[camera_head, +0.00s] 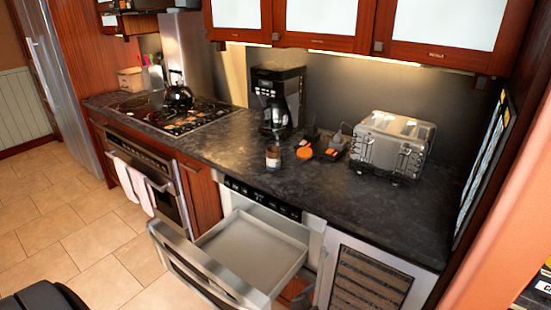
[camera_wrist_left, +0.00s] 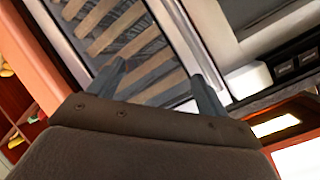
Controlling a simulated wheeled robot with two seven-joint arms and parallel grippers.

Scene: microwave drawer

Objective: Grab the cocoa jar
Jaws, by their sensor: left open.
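A small dark jar with a pale label (camera_head: 273,158), which looks like the cocoa jar, stands upright on the dark countertop, near its front edge, in the head view. It stands in front of the coffee maker and above the open drawer. My left gripper (camera_wrist_left: 160,72) is open and empty in the left wrist view. Its fingers are in front of the slatted cooler front (camera_wrist_left: 130,35), apart from the jar. The jar does not show in the left wrist view. My right gripper is in neither view.
A round orange item (camera_head: 303,153) and small dark items (camera_head: 332,150) sit right of the jar. A coffee maker (camera_head: 277,100) stands behind, a toaster (camera_head: 392,143) to the right. The microwave drawer (camera_head: 245,250) is pulled out below. The counter's front right is clear.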

